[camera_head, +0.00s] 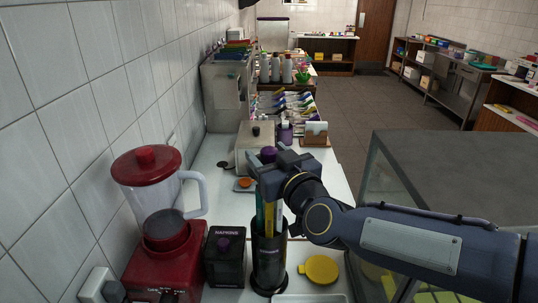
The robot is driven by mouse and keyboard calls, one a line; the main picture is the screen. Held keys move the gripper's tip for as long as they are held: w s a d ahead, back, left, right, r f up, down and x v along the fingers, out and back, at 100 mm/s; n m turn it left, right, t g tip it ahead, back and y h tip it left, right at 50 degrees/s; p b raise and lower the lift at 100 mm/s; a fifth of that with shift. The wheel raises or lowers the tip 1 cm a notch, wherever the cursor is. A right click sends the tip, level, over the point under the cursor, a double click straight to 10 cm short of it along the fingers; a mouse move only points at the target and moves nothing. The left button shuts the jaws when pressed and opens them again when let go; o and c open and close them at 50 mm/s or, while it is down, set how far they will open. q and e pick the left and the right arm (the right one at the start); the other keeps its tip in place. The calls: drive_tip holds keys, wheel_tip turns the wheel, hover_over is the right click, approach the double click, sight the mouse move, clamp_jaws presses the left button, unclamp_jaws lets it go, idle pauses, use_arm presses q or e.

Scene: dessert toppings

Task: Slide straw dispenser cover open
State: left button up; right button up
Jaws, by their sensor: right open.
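The straw dispenser (268,262) is a dark upright cylinder at the front of the white counter, with yellow, blue and green straws (268,218) standing up out of it. My right gripper (262,172) is open at the upper end of the straws, its arm coming in from the right. The gripper hides the top of the dispenser, so I cannot tell how the cover sits or whether the fingers touch it. A purple knob (268,153) shows just behind the gripper. My left gripper is not in view.
A black napkin box (225,257) stands close left of the dispenser, and a red blender (160,235) stands beyond it by the tiled wall. A round yellow lid (321,269) lies to the right. A glass-sided case (450,165) stands under my right arm.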

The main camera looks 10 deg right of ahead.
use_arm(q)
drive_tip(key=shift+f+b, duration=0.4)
use_arm(e)
drive_tip(key=v, duration=0.7)
drive_tip(key=shift+s, duration=0.4)
drive_tip(key=shift+d, duration=0.1)
